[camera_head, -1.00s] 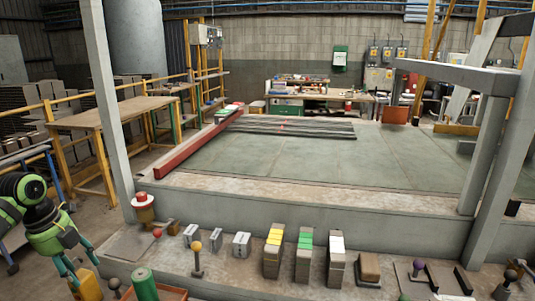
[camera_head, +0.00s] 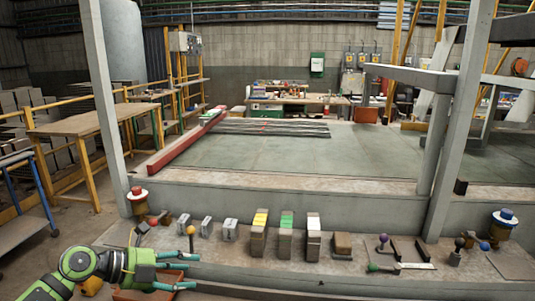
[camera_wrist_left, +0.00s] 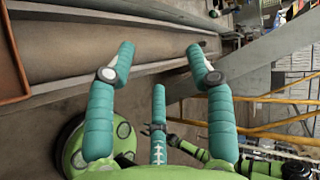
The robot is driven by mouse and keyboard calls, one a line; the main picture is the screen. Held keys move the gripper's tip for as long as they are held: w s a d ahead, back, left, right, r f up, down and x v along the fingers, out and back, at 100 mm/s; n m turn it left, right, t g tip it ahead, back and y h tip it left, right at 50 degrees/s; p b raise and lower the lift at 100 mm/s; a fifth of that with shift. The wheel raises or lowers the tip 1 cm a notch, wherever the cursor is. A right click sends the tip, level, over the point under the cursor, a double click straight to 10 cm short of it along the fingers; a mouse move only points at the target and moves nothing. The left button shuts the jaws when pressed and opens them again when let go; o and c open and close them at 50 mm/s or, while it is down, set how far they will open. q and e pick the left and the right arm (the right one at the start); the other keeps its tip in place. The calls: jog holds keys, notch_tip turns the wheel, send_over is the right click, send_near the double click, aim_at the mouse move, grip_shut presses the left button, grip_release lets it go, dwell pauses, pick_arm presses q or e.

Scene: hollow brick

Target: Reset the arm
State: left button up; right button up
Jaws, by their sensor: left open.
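My left gripper (camera_head: 188,271) is at the lower left of the head view, at the near edge of the control ledge (camera_head: 385,280). Its teal fingers point right and are spread apart with nothing between them. In the left wrist view the left gripper (camera_wrist_left: 161,50) has open fingers pointing up, with empty space between the tips. My left arm (camera_head: 80,266) reaches in from the lower left. An orange-rimmed tray (camera_head: 135,295) lies partly hidden below the gripper. My right gripper does not show in either view.
Grey posts (camera_head: 462,130) rise at right. The grey platform (camera_head: 270,155) behind is mostly clear.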

pick_arm(q)
jog(key=d+r+n+t+h, duration=0.3)
jog(key=d+r+t, duration=0.1)
jog(key=d, duration=0.4)
jog(key=s+a+f+n+t+y, duration=0.1)
jog(key=s+a+f+n+y, duration=0.6)
jog(key=n, duration=0.5)
jog(key=s+a+f+n+y, duration=0.2)
jog(key=s+f+n+y, duration=0.4)
jog(key=f+n+y, duration=0.4)
jog(key=s+d+f+n+g+h, duration=0.15)
jog(key=s+f+g, duration=0.25)
jog(key=s, duration=0.6)
jog(key=s+d+f+n+g+h, duration=0.1)
jog(key=s+d+f+g+h, duration=0.25)
jog(key=s, duration=0.55)
notch_tip(320, 180, down, 23)
jog(key=s+a+g+y, duration=0.1)
jog(key=g, duration=0.1)
jog(key=s+a+f+g, duration=0.1)
jog(key=s+a+f, duration=0.2)
jog(key=s+f, duration=1.1)
jog(key=s, duration=0.2)
jog(key=shift+s+f+g+y, duration=0.3)
jog(key=shift+f+g, duration=0.05)
jog(key=shift+f, duration=0.05)
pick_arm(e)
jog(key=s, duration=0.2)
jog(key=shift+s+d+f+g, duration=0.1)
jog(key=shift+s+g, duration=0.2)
